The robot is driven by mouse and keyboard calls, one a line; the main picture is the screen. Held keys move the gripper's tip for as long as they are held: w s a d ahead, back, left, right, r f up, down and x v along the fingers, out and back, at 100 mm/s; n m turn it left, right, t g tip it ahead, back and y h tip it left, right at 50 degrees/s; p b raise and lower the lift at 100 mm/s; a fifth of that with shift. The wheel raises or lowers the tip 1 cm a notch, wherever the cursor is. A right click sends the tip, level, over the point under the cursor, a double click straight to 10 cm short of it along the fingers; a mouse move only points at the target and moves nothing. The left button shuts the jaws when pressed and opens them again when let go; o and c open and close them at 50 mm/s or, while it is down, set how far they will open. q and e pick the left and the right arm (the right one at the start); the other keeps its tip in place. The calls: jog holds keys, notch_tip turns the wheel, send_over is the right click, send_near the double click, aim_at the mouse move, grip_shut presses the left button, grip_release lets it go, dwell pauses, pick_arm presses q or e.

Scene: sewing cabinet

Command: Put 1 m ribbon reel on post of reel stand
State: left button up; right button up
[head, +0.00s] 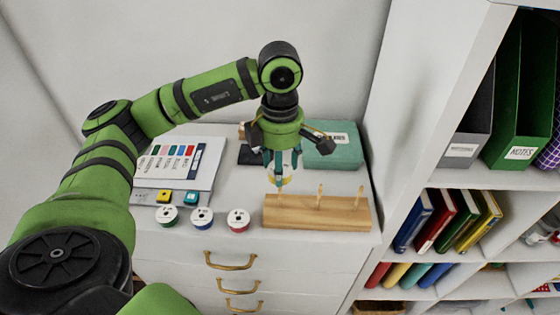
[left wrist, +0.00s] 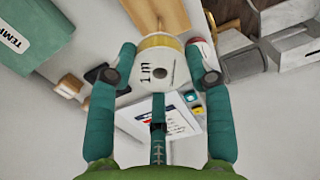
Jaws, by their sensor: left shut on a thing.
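The 1 m ribbon reel (left wrist: 160,62) has a white face marked "1 m" and a yellow rim. My left gripper (left wrist: 163,72) is shut on it, with a teal finger at each side. In the head view the gripper (head: 283,168) points down, and a bit of the yellow reel (head: 286,181) shows between its fingertips. The wooden reel stand (head: 317,213) has three upright posts. The reel is near the top of the left post (head: 280,195); I cannot tell whether they touch. The stand also shows in the left wrist view (left wrist: 170,14). My right gripper is out of view.
Green (head: 168,216), blue (head: 202,217) and red (head: 238,220) reels stand left of the stand. A labelled board (head: 178,163) lies behind them, and a teal box (head: 335,147) sits behind the stand. A shelf unit (head: 415,110) rises close on the right.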

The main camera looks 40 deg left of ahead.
pick_arm(q)
jog(key=shift+f+b, duration=0.35)
jog(key=shift+f, duration=0.4)
jog(key=shift+f+b, duration=1.15)
jog(key=shift+f, duration=0.1)
jog(key=shift+f+b, duration=1.5)
jog(key=shift+b, duration=0.15)
jog(key=o, duration=1.1)
jog(key=shift+c, duration=0.2)
jog(key=shift+r, duration=0.15)
notch_tip(320, 180, up, 12)
